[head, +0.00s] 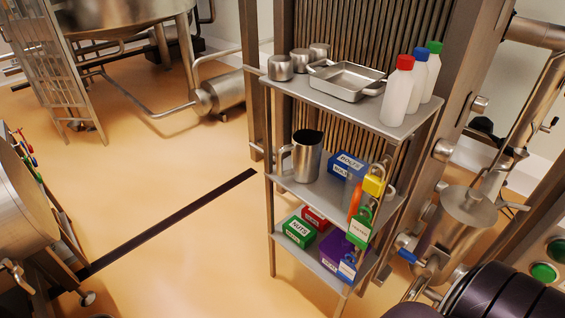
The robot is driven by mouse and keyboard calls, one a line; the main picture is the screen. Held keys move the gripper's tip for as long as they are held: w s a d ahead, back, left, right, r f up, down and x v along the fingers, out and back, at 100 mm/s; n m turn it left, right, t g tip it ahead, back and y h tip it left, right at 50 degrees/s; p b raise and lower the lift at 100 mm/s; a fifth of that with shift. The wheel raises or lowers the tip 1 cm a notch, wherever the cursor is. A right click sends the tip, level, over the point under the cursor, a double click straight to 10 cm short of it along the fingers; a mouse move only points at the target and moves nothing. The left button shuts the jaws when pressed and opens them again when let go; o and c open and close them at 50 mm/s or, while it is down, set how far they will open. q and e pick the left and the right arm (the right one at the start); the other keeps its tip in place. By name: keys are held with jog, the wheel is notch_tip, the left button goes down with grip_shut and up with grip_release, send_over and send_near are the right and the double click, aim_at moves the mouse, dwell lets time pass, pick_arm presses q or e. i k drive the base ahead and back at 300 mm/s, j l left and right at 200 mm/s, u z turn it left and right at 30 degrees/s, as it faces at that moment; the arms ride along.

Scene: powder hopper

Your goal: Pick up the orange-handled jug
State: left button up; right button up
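A steel jug (306,158) with a dark open top stands upright on the middle shelf of the metal rack. Its handle, on the left side, looks plain steel. An orange curved piece (355,199) shows further right on the same shelf, beside a greyish body. It may be the orange handle of a jug, but hanging padlocks partly cover it and I cannot tell for sure. Neither gripper is in view.
A yellow padlock (374,185) and a green one (361,216) hang at the rack's front right. A blue bolts box (348,165) sits behind. The top shelf (318,96) holds a tray, cups and bottles. The floor left of the rack is clear.

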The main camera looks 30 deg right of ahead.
aim_at(358, 196)
jog(key=i+j+z, duration=0.1)
jog(key=i+z, duration=0.2)
jog(key=i, duration=0.15)
jog(key=i+j+z, duration=0.15)
jog(key=i+z, duration=0.2)
jog(key=i+j+z, duration=0.3)
jog(key=i, duration=0.2)
jog(key=i+j+z, duration=0.15)
jog(key=z, duration=0.35)
jog(key=i+j+z, duration=0.25)
jog(key=z, duration=0.2)
jog(key=i+j+z, duration=0.15)
jog(key=j+z, duration=0.15)
jog(key=z, duration=0.2)
jog(key=j+z, duration=0.3)
jog(key=z, duration=0.15)
jog(key=i, duration=0.05)
